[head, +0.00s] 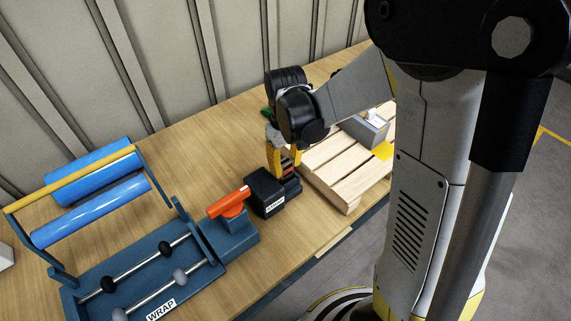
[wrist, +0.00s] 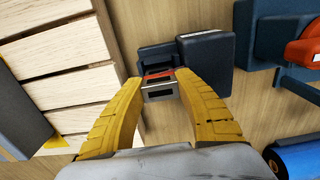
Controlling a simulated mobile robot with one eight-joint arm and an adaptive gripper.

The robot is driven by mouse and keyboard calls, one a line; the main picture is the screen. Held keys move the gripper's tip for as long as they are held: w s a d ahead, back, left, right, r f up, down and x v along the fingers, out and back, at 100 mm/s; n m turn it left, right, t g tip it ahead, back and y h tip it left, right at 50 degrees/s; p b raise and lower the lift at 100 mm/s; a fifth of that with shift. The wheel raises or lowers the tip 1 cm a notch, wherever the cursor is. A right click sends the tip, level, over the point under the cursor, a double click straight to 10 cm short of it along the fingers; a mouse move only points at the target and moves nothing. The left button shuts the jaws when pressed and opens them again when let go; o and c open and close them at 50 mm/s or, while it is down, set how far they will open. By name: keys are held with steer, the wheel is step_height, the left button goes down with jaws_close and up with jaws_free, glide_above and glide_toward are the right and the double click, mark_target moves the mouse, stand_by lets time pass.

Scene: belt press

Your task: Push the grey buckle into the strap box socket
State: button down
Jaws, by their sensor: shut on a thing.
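My gripper (wrist: 159,86) has its yellow fingers closed on the grey buckle (wrist: 159,92), a small metal piece with dark slots and a red strip along its far edge. In the head view my gripper (head: 285,170) points down over the low end of the dark strap box (head: 266,190). In the wrist view the strap box (wrist: 208,62) lies just beyond the fingertips, with its lower socket part (wrist: 156,54) straight beyond the buckle. The buckle's far edge appears close to the socket part; whether they touch cannot be told.
A wooden pallet (head: 335,172) with a grey box (head: 367,131) lies right of the gripper. A blue stand (head: 232,232) with a red-orange handle (head: 228,202) is left of the strap box. A blue roller frame (head: 130,268) fills the table's left. Bare wood lies behind the strap box.

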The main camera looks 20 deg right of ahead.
steer(key=shift+f+b, duration=0.45)
steer(key=shift+f, duration=0.05)
steer(key=c, duration=0.9)
jaws_free()
steer(key=shift+d, duration=0.1)
steer(key=shift+s, duration=0.1)
steer(key=shift+a+r+p, duration=0.2)
steer(key=shift+r+p, duration=0.5)
steer(key=shift+r, duration=0.15)
steer(key=shift+d+r+p, duration=0.1)
steer(key=shift+r+p, duration=1.8)
steer(key=shift+r, duration=0.75)
